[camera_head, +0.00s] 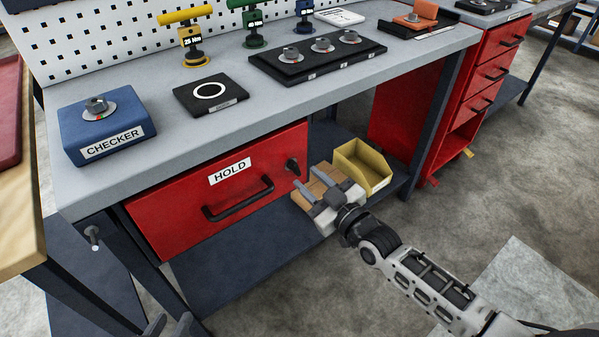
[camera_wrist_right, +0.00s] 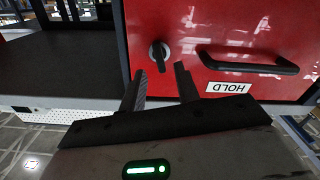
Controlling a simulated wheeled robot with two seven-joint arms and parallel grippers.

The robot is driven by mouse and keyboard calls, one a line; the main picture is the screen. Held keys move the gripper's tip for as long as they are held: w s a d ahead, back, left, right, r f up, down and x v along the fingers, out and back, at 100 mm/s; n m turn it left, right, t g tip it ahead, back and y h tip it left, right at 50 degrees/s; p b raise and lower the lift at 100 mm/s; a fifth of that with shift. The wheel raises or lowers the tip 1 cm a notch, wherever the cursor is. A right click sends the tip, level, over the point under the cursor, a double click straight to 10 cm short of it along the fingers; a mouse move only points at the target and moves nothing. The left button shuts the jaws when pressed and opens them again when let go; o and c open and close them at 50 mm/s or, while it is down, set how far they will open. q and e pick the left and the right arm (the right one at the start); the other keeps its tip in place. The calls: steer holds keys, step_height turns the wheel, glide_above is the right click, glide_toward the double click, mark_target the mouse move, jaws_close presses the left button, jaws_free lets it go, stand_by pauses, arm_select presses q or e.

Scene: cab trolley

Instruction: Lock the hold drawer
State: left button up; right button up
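The red hold drawer (camera_head: 180,210) is under the grey bench, with a HOLD label (camera_head: 230,171) and a black bar handle (camera_head: 238,198). It looks pushed in. A small dark lock knob (camera_head: 293,165) sits on its front, right of the handle. In the right wrist view, the picture is upside down and the knob (camera_wrist_right: 158,54) has an upright grip. My right gripper (camera_head: 312,182) is open and empty, its fingertips just short of the knob. In the wrist view the knob appears between and beyond the fingertips (camera_wrist_right: 159,72). My left gripper (camera_head: 170,324) shows its open fingers at the bottom edge.
A yellow bin (camera_head: 362,168) and a brown box (camera_head: 310,195) stand on the lower shelf by my right gripper. The bench top (camera_head: 250,122) holds a blue checker (camera_head: 105,128), a black pad (camera_head: 210,94) and a black socket tray (camera_head: 318,60). Floor in front is clear.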

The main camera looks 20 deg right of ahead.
mark_target(298, 169)
steer(key=shift+x, duration=2.2)
steer(key=shift+c, duration=0.3)
jaws_close()
steer(key=shift+m, duration=1.7)
arm_select(q)
steer(key=shift+s+f, duration=0.15)
